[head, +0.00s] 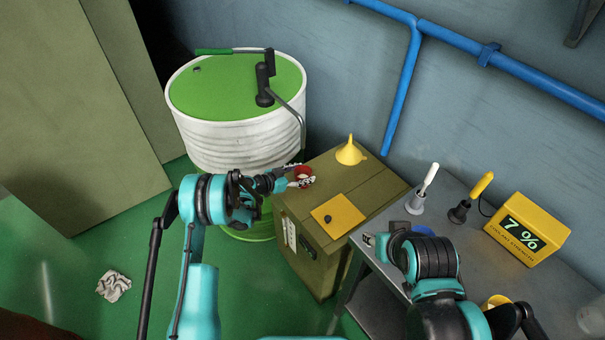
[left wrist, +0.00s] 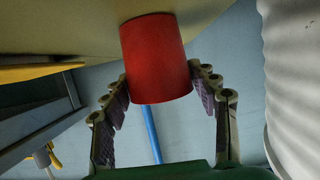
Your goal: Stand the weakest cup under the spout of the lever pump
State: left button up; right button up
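The lever pump (head: 265,85) stands on the green lid of a white drum. Its grey spout (head: 298,118) curves down toward the corner of the wooden crate. A red cup (head: 304,171) shows just below the spout's end at that corner. The cup also fills the middle of the left wrist view (left wrist: 155,58), against the tan crate top. My left gripper (head: 299,178) has one finger against each side of it and looks shut on it. My right gripper (head: 369,240) is over the grey cart's left edge; its finger opening is unclear. A blue thing (head: 423,231) is partly hidden behind my right arm.
The crate (head: 365,180) carries a yellow funnel (head: 350,153) and a yellow plate (head: 338,215). The cart (head: 465,185) holds white and yellow-handled probes, a display (head: 527,235) reading 7 %, and a partly hidden yellow round thing (head: 496,301). Crumpled paper (head: 114,286) lies on the floor.

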pick_arm(q)
jog(key=shift+o, duration=0.6)
jog(key=shift+r, duration=0.25)
jog(key=p+v, duration=0.4)
jog(key=v, duration=0.7)
jog(key=s+a+r+n+y, duration=0.1)
jog(key=s+r+n+y, duration=0.1)
jog(key=s+r, duration=0.35)
jog(key=s+a+r+n+g+y, duration=0.1)
jog(key=s+r+n+y, duration=0.1)
jog(key=r, duration=0.6)
jog(key=s+r+n+y, duration=0.1)
jog(key=s+r+y, duration=0.15)
jog(key=r, duration=0.45)
jog(key=s+a+r+n+y, duration=0.2)
jog(key=s+a+n, duration=0.1)
jog(key=s, duration=0.9)
jog(key=s+a+r+n+y, duration=0.2)
jog(key=s+a+y, duration=0.1)
jog(key=s, duration=0.9)
jog(key=shift+a+n, duration=0.4)
jog(key=shift+a, duration=0.25)
